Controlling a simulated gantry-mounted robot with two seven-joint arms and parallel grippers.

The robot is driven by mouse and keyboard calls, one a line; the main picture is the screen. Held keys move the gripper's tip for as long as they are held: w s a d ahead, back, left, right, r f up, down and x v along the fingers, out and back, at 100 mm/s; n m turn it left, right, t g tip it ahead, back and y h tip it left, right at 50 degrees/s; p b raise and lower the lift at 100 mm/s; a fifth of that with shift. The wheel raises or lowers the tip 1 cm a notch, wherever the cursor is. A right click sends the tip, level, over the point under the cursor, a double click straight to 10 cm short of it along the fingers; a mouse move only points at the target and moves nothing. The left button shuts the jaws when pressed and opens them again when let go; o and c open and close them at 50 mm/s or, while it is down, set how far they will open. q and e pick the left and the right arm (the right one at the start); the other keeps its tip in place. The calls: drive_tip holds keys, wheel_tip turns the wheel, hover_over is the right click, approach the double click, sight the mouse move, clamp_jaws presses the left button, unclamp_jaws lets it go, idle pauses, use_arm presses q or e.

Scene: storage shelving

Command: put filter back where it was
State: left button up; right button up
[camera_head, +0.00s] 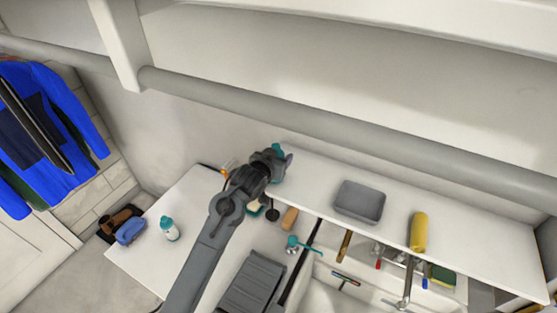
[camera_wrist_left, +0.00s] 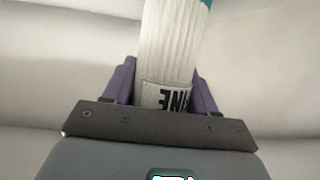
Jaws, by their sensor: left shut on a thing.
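The filter (camera_wrist_left: 168,45) is a white pleated cylinder with dark lettering on its label and a teal end. In the left wrist view it stands between the purple fingers of my left gripper (camera_wrist_left: 163,88), which is shut on it. In the head view the left gripper (camera_head: 284,161) is above the back of the white shelf, near the wall. Teal parts of the filter (camera_head: 278,149) show beside the fingers; the gripper hides most of it. I cannot tell whether it touches the shelf. My right gripper is not in view.
On the white shelf (camera_head: 470,245) are a grey tray (camera_head: 360,202) and a yellow cylinder (camera_head: 419,232). A teal-capped bottle (camera_head: 169,229) and blue item (camera_head: 130,231) are at left. A grey pipe (camera_head: 330,125) runs along the wall above. Shelf between gripper and tray looks clear.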

use_arm(q)
drive_tip(key=shift+f, duration=0.1)
drive_tip(key=o, duration=1.1)
drive_tip(key=shift+f, duration=0.1)
drive_tip(key=shift+o, duration=0.2)
drive_tip(key=shift+s+r, duration=0.1)
drive_tip(key=shift+r, duration=0.15)
drive_tip(key=b+v, duration=0.1)
drive_tip(key=v, duration=1.1)
drive_tip(key=s+a+f+n+g+y, duration=0.1)
drive_tip(key=s+a+f+g+y, duration=0.1)
drive_tip(key=s+a+f, duration=0.45)
drive_tip(key=s+a+f+n+g+y, duration=0.1)
drive_tip(key=s+a+f, duration=0.2)
drive_tip(key=s+f, duration=0.55)
drive_tip(key=s+a+f+g+y, duration=0.1)
drive_tip(key=s+a+f+g, duration=0.2)
drive_tip(key=s, duration=0.8)
drive_tip(key=s+a+f+g+y, duration=0.1)
drive_tip(key=s+a+f+g, duration=0.2)
drive_tip(key=s, duration=0.9)
wheel_tip(320, 180, down, 3)
drive_tip(key=shift+s+a+f+n, duration=0.15)
drive_tip(key=shift+a+f+n, duration=0.15)
drive_tip(key=shift+a, duration=0.8)
